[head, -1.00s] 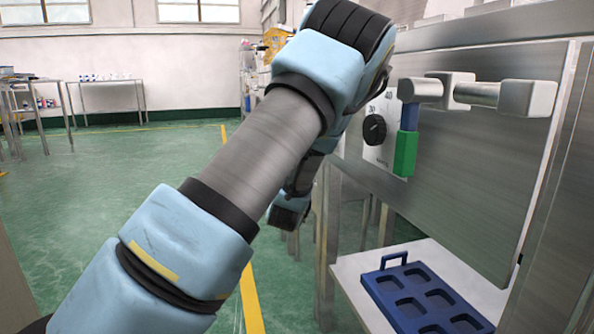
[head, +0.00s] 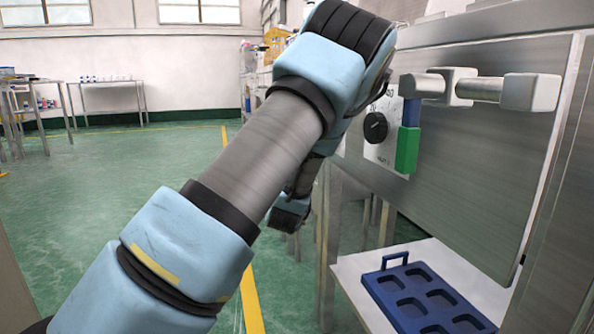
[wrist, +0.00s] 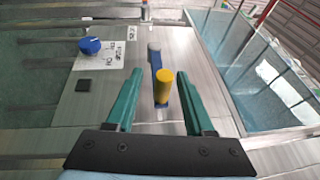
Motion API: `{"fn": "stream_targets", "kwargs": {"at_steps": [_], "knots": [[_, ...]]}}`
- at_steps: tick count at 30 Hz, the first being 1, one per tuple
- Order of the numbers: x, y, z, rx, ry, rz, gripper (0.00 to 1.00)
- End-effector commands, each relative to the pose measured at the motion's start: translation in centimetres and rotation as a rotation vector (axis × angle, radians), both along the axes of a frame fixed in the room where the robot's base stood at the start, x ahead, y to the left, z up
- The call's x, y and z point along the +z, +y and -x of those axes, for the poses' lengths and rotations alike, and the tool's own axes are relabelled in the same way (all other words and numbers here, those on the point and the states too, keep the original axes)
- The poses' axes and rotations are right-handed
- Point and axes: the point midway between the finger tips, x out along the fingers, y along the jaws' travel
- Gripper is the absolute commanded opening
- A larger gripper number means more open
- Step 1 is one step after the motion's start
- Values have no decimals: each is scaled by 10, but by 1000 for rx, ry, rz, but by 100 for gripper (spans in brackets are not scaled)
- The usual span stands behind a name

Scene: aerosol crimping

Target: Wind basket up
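In the wrist view, my gripper (wrist: 157,92) is open, with its two teal fingers on either side of a yellow cylindrical grip (wrist: 162,86). The grip stands out from the end of a blue crank arm (wrist: 155,60) on a grey metal panel. I see gaps between the grip and both fingers, so it is not clamped. A glass-sided tank (wrist: 245,60) lies to the right of the crank. I cannot make out the basket. In the head view my arm hides the fingers and the crank.
A blue knob (wrist: 90,46) and a black square (wrist: 83,86) sit left of the crank. The head view shows a black dial (head: 375,127), a green-ended lever (head: 407,150) and a metal bar handle (head: 480,88) on the right-hand machine. A blue tray (head: 372,274) lies on a low shelf.

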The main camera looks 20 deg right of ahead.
Motion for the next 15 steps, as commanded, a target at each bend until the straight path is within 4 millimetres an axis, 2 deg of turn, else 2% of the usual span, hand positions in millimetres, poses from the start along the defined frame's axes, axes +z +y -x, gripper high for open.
{"fn": "stream_targets", "kwargs": {"at_steps": [8, 11, 15], "knots": [[0, 1, 5, -1, -1, 2, 53], [-2, 6, 16, -1, 0, 1, 53], [-6, 16, 41, -1, 1, -1, 53]]}}
